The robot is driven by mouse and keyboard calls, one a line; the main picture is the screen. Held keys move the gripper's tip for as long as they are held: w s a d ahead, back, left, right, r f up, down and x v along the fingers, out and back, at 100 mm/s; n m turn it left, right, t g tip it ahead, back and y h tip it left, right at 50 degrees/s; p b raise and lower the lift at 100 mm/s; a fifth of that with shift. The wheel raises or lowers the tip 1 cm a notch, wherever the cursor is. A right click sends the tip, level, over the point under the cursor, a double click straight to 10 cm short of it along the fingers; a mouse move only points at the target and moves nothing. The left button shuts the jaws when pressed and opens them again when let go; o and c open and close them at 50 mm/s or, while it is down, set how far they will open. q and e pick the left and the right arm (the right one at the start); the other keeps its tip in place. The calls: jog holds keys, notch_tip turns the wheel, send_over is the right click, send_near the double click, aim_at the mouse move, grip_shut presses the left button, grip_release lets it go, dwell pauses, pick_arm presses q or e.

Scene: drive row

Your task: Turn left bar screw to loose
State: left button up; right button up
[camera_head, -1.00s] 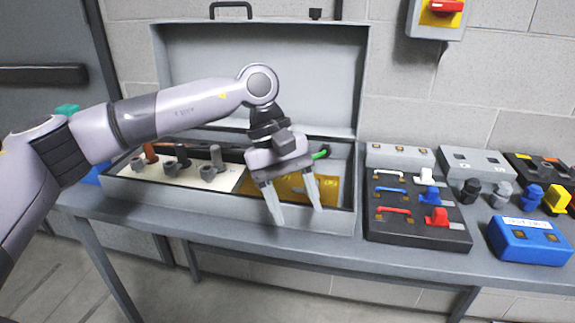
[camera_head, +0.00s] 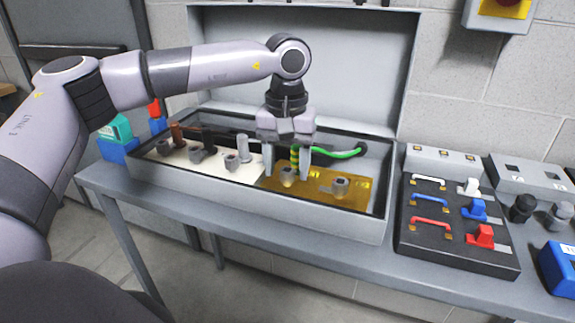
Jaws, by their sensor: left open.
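The brass bar (camera_head: 318,192) lies in the right part of the open grey box. Two round grey screws sit on it: the left bar screw (camera_head: 288,178) and the right bar screw (camera_head: 340,187). My left gripper (camera_head: 286,172) points down, open, with its fingertips on either side of the left screw. I cannot tell whether the fingers touch it. A striped green and yellow piece (camera_head: 295,155) shows between the fingers, and a green cable (camera_head: 335,154) runs right behind them. My right gripper is not in view.
The box's lid (camera_head: 350,70) stands open behind. Several grey terminals stand on the cream panel (camera_head: 215,168) left of the bar. A black board (camera_head: 450,240) with coloured links and plugs lies to the right, beside a blue block (camera_head: 560,265).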

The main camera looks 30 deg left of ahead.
pick_arm(q)
jog(key=shift+f, duration=0.25)
jog(key=c, duration=1.1)
jog(key=shift+o, duration=0.2)
jog(key=shift+n, duration=0.4)
jog(key=n, duration=0.4)
jog(key=shift+p, duration=0.4)
jog(key=n, duration=0.4)
jog(key=shift+r+n, duration=0.1)
jog(key=shift+n, duration=0.2)
jog(key=n+p, duration=0.1)
jog(key=n, duration=0.4)
jog(key=shift+n, duration=1.3)
